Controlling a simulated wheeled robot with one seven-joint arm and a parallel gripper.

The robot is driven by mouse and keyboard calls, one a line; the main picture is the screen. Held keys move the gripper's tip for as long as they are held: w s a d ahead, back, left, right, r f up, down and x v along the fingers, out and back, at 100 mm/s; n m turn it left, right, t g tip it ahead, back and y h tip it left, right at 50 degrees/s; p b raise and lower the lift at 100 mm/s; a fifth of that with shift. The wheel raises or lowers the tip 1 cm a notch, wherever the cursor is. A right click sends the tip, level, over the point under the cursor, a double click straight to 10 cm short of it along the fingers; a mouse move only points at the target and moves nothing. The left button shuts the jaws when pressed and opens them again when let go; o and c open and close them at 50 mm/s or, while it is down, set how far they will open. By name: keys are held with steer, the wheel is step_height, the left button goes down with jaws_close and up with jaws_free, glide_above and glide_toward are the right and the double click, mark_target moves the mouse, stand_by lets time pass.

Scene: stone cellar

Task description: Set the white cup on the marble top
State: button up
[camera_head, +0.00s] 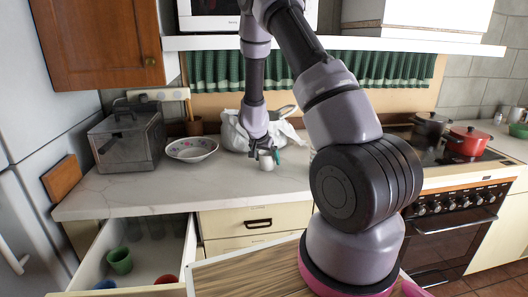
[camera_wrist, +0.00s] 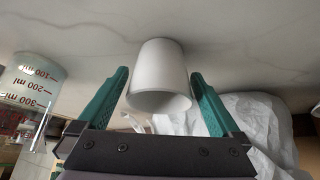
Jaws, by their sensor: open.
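The white cup (camera_head: 266,163) stands on the marble top (camera_head: 230,187), below the end of my arm in the head view. In the wrist view the cup (camera_wrist: 159,82) sits between the two green fingers, its far end against the marble (camera_wrist: 240,40). My gripper (camera_wrist: 160,74) is open, with a gap visible between each finger and the cup. In the head view my gripper (camera_head: 268,154) is small and partly hides the cup.
A patterned bowl (camera_head: 191,149) and a metal box (camera_head: 126,143) stand left on the counter. A crumpled white bag (camera_head: 238,134) lies behind the gripper. A measuring cup (camera_wrist: 32,80) shows in the wrist view. An open drawer (camera_head: 189,255) holds a green cup (camera_head: 119,261).

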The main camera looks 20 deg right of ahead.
steer(key=s+a+r+n+t+y, duration=0.15)
steer(key=a+r, duration=0.25)
steer(key=r, duration=0.7)
steer(key=s+a+r+t+y, duration=0.2)
steer(key=s+a+r+y, duration=0.15)
steer(key=r, duration=0.75)
steer(key=s+a+r+n+t+y, duration=0.15)
steer(key=a+r, duration=0.35)
steer(key=r, duration=0.6)
steer(key=s+a+r+n+y, duration=0.2)
steer(key=s+r, duration=0.3)
steer(key=s, duration=0.6)
steer(key=s+d+g+h, duration=0.1)
steer(key=s+d, duration=0.1)
steer(key=s, duration=0.5)
steer(key=s+d+g+h, duration=0.1)
steer(key=s+d, duration=0.1)
steer(key=s, duration=0.5)
steer(key=shift+d, duration=0.25)
